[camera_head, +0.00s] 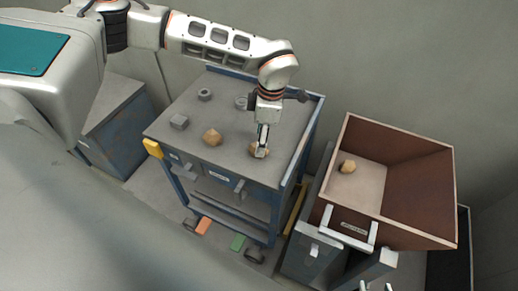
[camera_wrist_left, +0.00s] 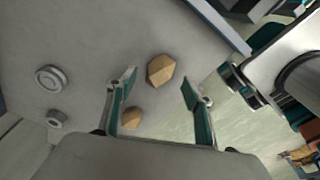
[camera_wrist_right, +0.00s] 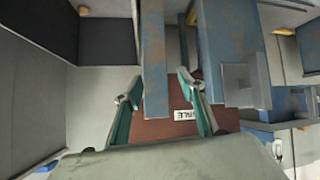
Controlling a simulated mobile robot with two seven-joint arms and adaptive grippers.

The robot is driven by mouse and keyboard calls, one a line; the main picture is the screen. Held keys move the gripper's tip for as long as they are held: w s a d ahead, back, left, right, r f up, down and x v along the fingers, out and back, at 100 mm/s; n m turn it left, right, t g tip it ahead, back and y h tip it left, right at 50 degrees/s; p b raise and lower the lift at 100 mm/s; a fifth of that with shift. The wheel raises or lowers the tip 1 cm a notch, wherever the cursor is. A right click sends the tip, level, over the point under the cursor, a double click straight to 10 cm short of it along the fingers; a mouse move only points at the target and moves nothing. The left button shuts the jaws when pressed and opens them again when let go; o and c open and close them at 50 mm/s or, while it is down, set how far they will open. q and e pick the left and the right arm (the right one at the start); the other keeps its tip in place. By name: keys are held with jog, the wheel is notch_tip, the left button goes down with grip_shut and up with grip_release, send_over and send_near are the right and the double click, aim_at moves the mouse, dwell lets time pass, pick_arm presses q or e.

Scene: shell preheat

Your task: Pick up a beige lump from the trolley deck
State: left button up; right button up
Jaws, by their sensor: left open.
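A beige lump (camera_head: 254,151) lies on the grey trolley deck (camera_head: 225,158) near its front right, directly below my left gripper (camera_head: 263,144). A second beige lump (camera_head: 212,136) lies to its left. In the left wrist view, one lump (camera_wrist_left: 160,70) shows between the open fingertips and another (camera_wrist_left: 132,118) near the left finger. I see no firm contact with either. A third beige lump (camera_head: 347,166) is in the brown crate (camera_head: 420,195). In the right wrist view, my right gripper (camera_wrist_right: 160,85) has its fingers apart, with a brown labelled panel (camera_wrist_right: 165,125) behind them.
Grey rings (camera_head: 205,94) (camera_head: 241,102) and a grey block (camera_head: 179,121) lie on the rear and left of the deck. The crate, with a pale front handle (camera_head: 345,239), stands right of the trolley. Worn blue structure (camera_wrist_right: 232,45) shows beyond the right gripper.

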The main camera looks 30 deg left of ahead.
aim_at(251, 149)
pick_arm(q)
jog(key=f, duration=0.3)
jog(key=shift+s+a+f, duration=0.15)
jog(key=shift+a+f, duration=0.05)
jog(key=shift+f, duration=0.35)
jog(key=c, duration=1.2)
pick_arm(e)
jog(key=shift+w+r, duration=0.2)
jog(key=shift+w, duration=0.25)
